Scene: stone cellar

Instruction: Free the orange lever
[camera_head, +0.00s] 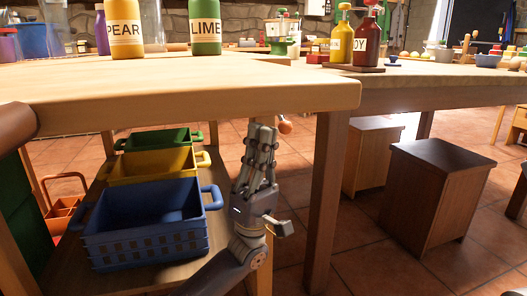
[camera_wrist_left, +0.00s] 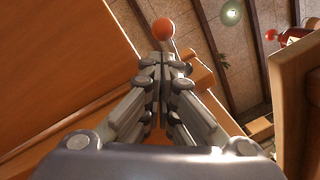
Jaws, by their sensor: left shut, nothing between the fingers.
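An orange ball (camera_head: 285,126), which looks like the knob of the orange lever, shows just under the table's front edge, beside the leg. In the left wrist view the orange knob (camera_wrist_left: 163,29) is straight beyond my fingertips. My left gripper (camera_head: 262,132) points upward below the tabletop, with its fingers together and empty. In the left wrist view the fingertips of my left gripper (camera_wrist_left: 162,62) meet just short of the knob; I cannot tell whether they touch it. My right gripper is not in view.
The wooden tabletop (camera_head: 180,88) overhangs my left gripper, with a table leg (camera_head: 327,190) to its right. Blue (camera_head: 145,215), yellow (camera_head: 150,165) and green (camera_head: 160,138) crates stand on the shelf at left. Wooden stools (camera_head: 435,185) stand at right. Bottles stand on the tabletop.

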